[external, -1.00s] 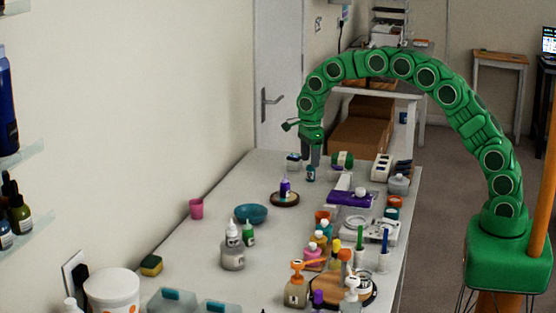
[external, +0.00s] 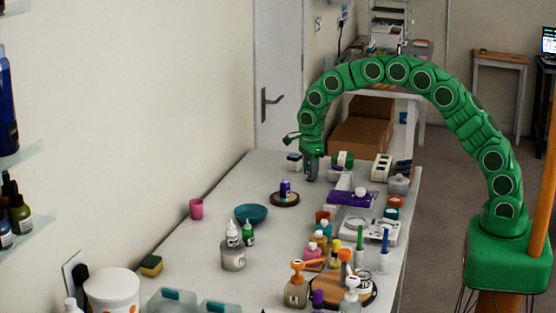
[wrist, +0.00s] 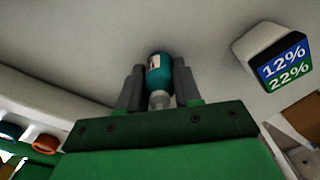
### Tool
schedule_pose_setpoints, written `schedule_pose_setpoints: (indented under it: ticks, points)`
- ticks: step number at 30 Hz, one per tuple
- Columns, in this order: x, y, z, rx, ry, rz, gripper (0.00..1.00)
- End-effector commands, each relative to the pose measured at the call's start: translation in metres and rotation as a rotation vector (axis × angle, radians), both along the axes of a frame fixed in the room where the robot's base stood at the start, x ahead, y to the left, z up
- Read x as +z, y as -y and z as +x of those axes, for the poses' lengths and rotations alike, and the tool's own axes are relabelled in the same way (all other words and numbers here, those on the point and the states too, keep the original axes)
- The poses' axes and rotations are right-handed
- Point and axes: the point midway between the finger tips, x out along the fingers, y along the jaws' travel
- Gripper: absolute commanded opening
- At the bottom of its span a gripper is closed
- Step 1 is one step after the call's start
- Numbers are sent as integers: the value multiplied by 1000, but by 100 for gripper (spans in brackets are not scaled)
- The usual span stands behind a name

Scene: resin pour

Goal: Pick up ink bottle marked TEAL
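A teal bottle (wrist: 159,76) with a white label and a pale neck shows in the wrist view, between the two grey fingers of my gripper (wrist: 159,88). The fingers flank it closely on both sides. I cannot tell whether they press on it. The label text is too small to read. In the external view my gripper (external: 311,172) points down at the far end of the table, low over the surface, and hides most of the bottle.
A small white block with a display (wrist: 283,64) reading 12% and 22% stands close by; it also shows in the external view (external: 294,162). A green-and-white roll (external: 342,160) is right of my gripper. A purple bottle (external: 285,188) stands on a round dark coaster nearer the camera.

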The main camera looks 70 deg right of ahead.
Motion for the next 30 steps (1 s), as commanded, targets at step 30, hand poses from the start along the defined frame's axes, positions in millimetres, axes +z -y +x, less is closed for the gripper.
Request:
schedule_pose_setpoints:
  ticks: [30]
  points:
    - [51,-3,-17,0,1,-1,3]
